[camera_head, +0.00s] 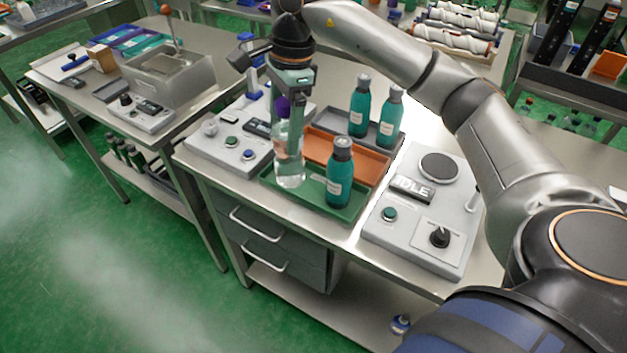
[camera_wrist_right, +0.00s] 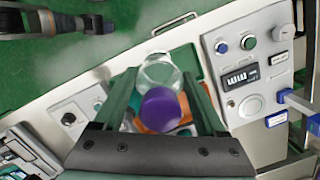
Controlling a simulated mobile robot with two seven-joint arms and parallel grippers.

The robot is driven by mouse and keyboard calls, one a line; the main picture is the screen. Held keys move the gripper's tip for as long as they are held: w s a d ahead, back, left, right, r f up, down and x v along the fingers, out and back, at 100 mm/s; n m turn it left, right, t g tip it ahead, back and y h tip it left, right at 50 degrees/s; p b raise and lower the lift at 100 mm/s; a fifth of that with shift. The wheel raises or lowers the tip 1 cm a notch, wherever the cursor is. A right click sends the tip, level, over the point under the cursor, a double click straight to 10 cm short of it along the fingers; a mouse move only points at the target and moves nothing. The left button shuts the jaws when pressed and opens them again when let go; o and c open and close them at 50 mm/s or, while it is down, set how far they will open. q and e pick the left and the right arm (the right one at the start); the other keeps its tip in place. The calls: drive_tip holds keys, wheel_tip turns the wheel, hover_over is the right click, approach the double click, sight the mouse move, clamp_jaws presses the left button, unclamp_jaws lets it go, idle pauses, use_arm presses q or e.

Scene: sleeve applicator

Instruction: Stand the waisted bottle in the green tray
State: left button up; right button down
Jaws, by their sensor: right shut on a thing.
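The waisted bottle (camera_head: 289,165) is clear with a purple cap and a pale label. My right gripper (camera_head: 293,122) is shut on it from above, around its upper part. The bottle is upright over the left end of the green tray (camera_head: 313,196); I cannot tell whether its base touches the tray floor. In the right wrist view the purple cap (camera_wrist_right: 160,108) sits between the two fingers, with the clear body beyond it. My left gripper is not in view.
An orange tray (camera_head: 330,149) lies just behind the green tray. Two more teal bottles (camera_head: 359,108) stand behind it. A control panel with buttons (camera_head: 232,141) is close on the left, and an IDLE device (camera_head: 413,215) is on the right. The bench front edge is near.

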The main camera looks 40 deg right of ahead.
drive_tip(key=w+d+r+m+t+h+b, duration=0.1)
drive_tip(key=w+d+r+m, duration=0.25)
drive_tip(key=m, duration=0.85)
wheel_tip(320, 180, down, 9)
drive_tip(key=shift+d+f, duration=0.2)
drive_tip(key=shift+s, duration=0.1)
drive_tip(key=shift+f, duration=0.15)
unclamp_jaws()
